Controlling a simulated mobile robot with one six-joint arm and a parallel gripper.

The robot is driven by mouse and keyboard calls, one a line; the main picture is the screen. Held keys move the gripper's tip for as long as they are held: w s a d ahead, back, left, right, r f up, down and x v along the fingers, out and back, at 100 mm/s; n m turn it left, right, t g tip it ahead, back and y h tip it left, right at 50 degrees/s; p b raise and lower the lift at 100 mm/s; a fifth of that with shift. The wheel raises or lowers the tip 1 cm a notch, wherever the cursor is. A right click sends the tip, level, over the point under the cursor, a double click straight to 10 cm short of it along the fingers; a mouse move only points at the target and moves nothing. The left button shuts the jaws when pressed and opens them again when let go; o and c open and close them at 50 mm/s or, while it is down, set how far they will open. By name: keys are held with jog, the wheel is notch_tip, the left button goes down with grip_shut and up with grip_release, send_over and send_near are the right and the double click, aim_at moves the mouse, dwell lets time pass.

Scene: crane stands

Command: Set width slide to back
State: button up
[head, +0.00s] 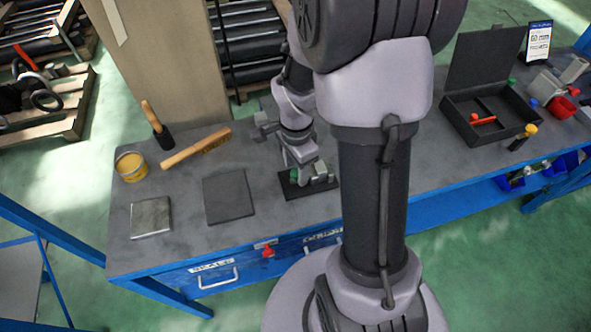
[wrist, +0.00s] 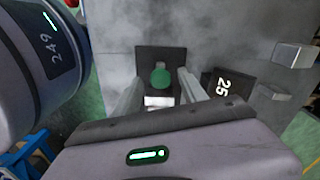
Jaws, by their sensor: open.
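A small fixture with a green ball knob (wrist: 160,78) on a black base plate (wrist: 146,52) is in the wrist view; I take it as the width slide. A bright metal block (wrist: 158,101) sits just on the near side of the knob. In the head view the black plate (head: 305,190) lies on the bench, with the green knob (head: 293,176) partly hidden by my gripper (head: 301,167). My gripper is open above it, and in the wrist view one finger stands on each side of the knob. I cannot tell whether the fingers touch it.
A dark block marked 25 (wrist: 222,88) stands close to the right finger. On the bench (head: 163,254) are a dark mat (head: 228,196), a metal plate (head: 150,217), a yellow tin (head: 131,166) and a wooden handle (head: 195,147). An open black case (head: 470,126) stands right.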

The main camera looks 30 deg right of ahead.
jog(key=shift+f, duration=0.1)
grip_shut()
dwell(1.4)
